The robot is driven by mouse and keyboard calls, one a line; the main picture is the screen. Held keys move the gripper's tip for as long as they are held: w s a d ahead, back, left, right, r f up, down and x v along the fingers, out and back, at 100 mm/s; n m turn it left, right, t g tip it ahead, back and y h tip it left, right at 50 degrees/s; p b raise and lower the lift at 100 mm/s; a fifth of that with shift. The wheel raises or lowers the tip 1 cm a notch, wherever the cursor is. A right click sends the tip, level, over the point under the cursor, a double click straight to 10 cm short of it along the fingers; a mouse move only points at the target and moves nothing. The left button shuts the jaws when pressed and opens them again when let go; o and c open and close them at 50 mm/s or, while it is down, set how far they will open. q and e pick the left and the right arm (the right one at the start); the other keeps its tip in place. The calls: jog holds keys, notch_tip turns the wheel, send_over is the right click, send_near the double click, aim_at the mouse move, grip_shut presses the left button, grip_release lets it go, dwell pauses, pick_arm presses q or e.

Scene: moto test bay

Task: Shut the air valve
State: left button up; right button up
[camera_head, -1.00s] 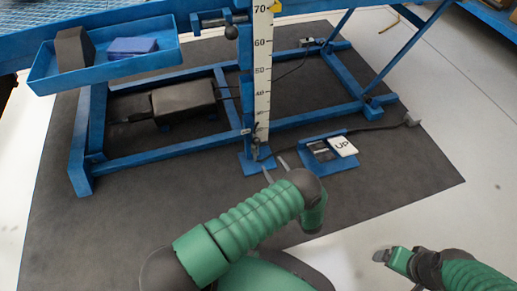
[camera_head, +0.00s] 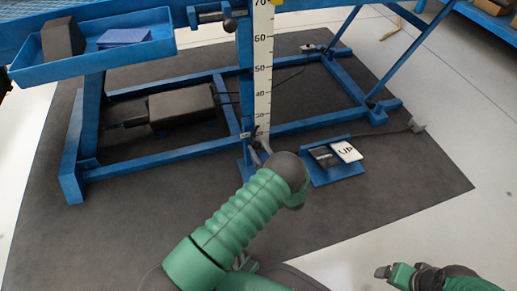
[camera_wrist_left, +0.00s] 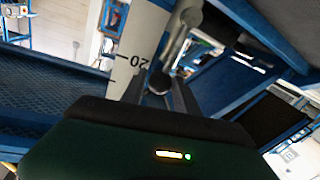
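The air valve cannot be told clearly in the head view. In the left wrist view a grey lever (camera_wrist_left: 183,32) runs beside the white scale and ends near a dark round knob (camera_wrist_left: 160,83); this looks like the valve's handle. My left gripper (camera_wrist_left: 160,92) has its two dark fingers apart, one on each side of the knob; contact cannot be told. In the head view my left gripper (camera_head: 262,152) is at the foot of the scale post, largely hidden by my own arm. My right gripper (camera_head: 382,271) is low at the right, away from the stand; its finger gap is unclear.
The white scale (camera_head: 263,80) stands on the blue frame (camera_head: 190,150). A pedal marked UP (camera_head: 346,151) lies right of the post. A dark box (camera_head: 182,103) is inside the frame. A blue tray (camera_head: 100,60) hangs at upper left. The dark mat (camera_head: 390,185) is clear at right.

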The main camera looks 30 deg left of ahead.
pick_arm(q)
grip_shut()
dwell(1.1)
